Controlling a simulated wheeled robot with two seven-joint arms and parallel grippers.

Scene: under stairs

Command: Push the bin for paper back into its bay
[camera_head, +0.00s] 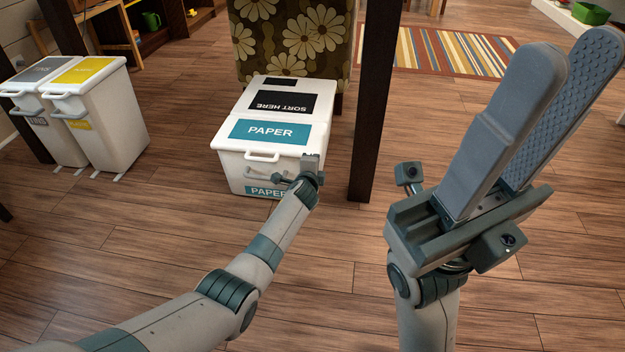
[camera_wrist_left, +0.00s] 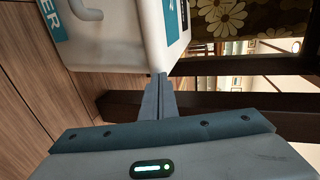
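The paper bin (camera_head: 225,165) is white, with a teal PAPER label on its lid and another on its front. It stands upright on the wood floor, left of a dark post. My left gripper (camera_head: 312,160) is at its front right corner; contact is unclear. In the left wrist view, its fingers (camera_wrist_left: 158,95) look shut together, with tips beside the bin (camera_wrist_left: 125,40). They seem to hold nothing. My right gripper (camera_head: 570,55) is raised at the right, empty, its fingers apart, far from the bin. I cannot clearly make out the bay.
A dark post (camera_head: 376,100) stands right of the bin. A floral-covered seat (camera_head: 290,40) is directly behind it. Two white bins, one grey-labelled (camera_head: 35,115) and one yellow-labelled (camera_head: 115,120), stand at left. A striped rug (camera_head: 440,52) lies behind. Floor in front is clear.

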